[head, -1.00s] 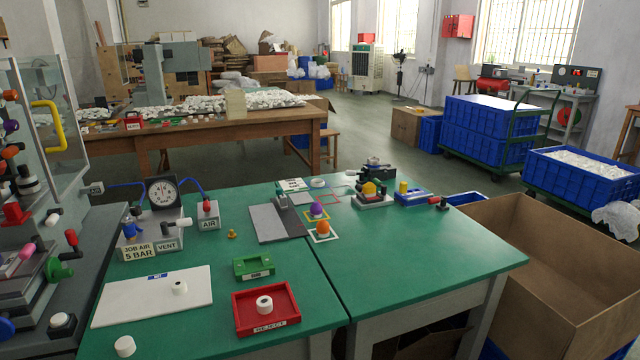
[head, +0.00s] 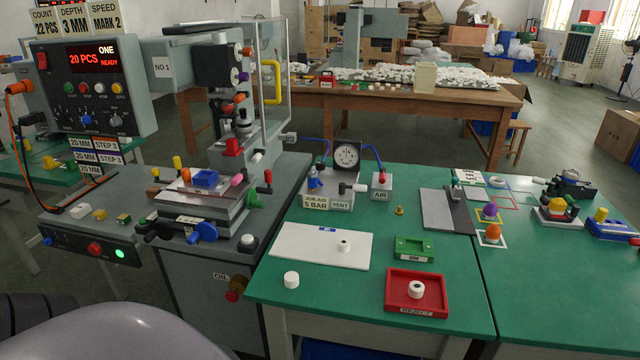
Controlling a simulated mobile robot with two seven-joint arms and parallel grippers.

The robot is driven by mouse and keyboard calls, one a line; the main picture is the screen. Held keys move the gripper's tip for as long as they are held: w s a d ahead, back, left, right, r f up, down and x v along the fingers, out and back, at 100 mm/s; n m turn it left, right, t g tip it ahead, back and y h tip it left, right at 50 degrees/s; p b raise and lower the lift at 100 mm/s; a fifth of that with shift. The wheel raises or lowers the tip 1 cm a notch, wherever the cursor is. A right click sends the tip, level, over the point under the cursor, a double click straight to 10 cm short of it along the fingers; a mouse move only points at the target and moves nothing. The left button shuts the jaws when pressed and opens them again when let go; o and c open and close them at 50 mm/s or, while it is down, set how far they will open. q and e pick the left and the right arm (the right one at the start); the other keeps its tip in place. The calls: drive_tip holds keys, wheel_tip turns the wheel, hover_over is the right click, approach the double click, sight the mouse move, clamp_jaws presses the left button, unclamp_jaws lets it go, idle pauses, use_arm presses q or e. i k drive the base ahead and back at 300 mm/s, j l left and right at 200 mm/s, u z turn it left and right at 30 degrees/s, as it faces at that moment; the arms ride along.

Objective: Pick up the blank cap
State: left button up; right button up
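A plain white cap (head: 291,280) with no mark visible on it stands on the green table (head: 270,300), near its front left edge. A second white cap (head: 344,245) with a dark spot on top stands on the white board (head: 310,243). A third white cap (head: 416,289) with a dark spot on top sits in the red reject tray (head: 436,278). The pictures do not label which cap is the blank one. Neither of my grippers is in view.
The pad printer (head: 230,130), with handles and knobs, stands left of the table. A gauge block (head: 347,157), a green tray (head: 414,250) and a grey plate (head: 440,210) are on the table. Bare green surface lies around the plain cap.

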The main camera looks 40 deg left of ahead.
sight(291, 278)
drive_tip(key=u, duration=1.55)
drive_tip(key=i+l, duration=0.15)
drive_tip(key=l, duration=0.2)
drive_tip(key=i+l+u, duration=0.1)
drive_tip(key=l, duration=0.25)
drive_tip(key=i+l, duration=0.15)
drive_tip(key=l, duration=0.2)
drive_tip(key=u, duration=0.05)
